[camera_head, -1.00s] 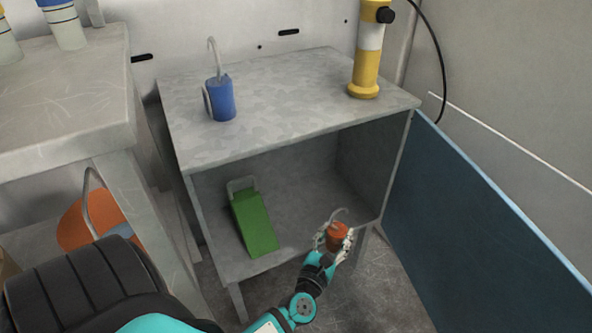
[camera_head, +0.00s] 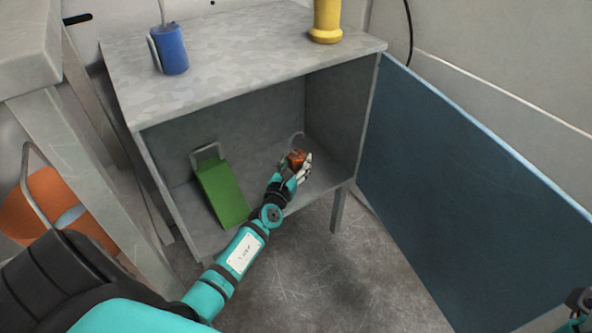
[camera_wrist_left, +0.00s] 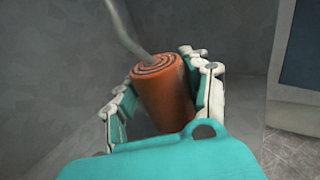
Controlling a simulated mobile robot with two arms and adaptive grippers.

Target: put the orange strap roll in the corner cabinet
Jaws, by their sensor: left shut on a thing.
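The orange strap roll (camera_head: 296,158) is in my left gripper (camera_head: 294,168), which is shut on it inside the corner cabinet. In the left wrist view the roll (camera_wrist_left: 164,92) stands between the fingers of the left gripper (camera_wrist_left: 165,100), with its spiral end and grey hook showing. The corner cabinet (camera_head: 160,170) is grey and open at the front, with its blue door (camera_head: 460,180) swung out to the right. Whether the roll touches the cabinet floor is hard to tell. A small part of my right arm shows at the lower right edge; its fingers cannot be made out.
A blue roll (camera_head: 170,50) and a yellow cylinder (camera_head: 326,20) stand on the cabinet top. A grey table (camera_head: 30,60) and an orange container (camera_head: 50,205) are at the left.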

